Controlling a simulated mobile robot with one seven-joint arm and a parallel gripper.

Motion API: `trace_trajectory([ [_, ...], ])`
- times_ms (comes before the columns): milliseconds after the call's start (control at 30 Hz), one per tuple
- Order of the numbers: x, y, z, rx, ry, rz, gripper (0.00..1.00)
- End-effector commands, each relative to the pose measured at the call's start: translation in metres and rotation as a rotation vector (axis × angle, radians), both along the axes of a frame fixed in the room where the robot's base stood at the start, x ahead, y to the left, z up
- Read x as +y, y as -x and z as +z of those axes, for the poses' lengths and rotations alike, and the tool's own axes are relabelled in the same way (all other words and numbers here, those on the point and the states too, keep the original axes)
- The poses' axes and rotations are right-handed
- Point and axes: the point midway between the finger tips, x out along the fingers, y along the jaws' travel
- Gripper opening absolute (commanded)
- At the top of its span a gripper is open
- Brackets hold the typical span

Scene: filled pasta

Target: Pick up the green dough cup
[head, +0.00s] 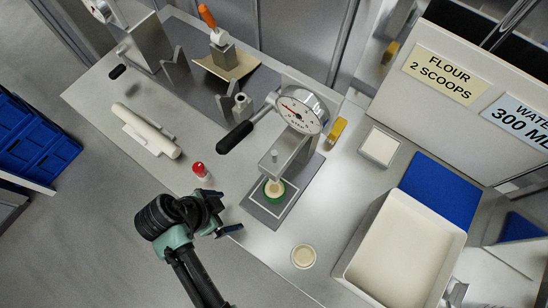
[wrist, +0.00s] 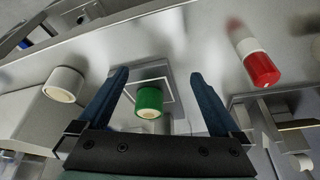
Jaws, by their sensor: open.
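The green dough cup (head: 274,190) stands upright in the white-outlined square on the grey base plate (head: 258,211) of the dial press, under the press's ram. Pale dough shows at its top. In the wrist view the green cup (wrist: 149,102) appears between my two fingers, beyond their tips. My gripper (head: 226,213) is open and empty, to the lower left of the cup and apart from it, near the table's front edge. Its dark blue fingers (wrist: 160,75) are spread wide in the wrist view.
The press with dial (head: 302,109) and black-handled lever (head: 236,137) rises over the cup. A red-and-white shaker (head: 201,170) stands left of it. A round pale cup (head: 303,256) stands right of it, a white tray (head: 350,262) farther right. A rolling pin (head: 147,131) lies left.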

Motion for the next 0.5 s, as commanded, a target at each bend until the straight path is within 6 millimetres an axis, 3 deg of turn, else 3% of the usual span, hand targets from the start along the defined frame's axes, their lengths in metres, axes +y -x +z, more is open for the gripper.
trace_trajectory([
  [67, -0.003, 0.011, 0.002, 0.02, 0.018, -0.02, 1.0],
  [167, -0.009, 0.012, 0.001, 0.025, 0.026, -0.035, 1.0],
  [500, -0.059, -0.019, 0.001, 0.025, 0.025, -0.036, 1.0],
])
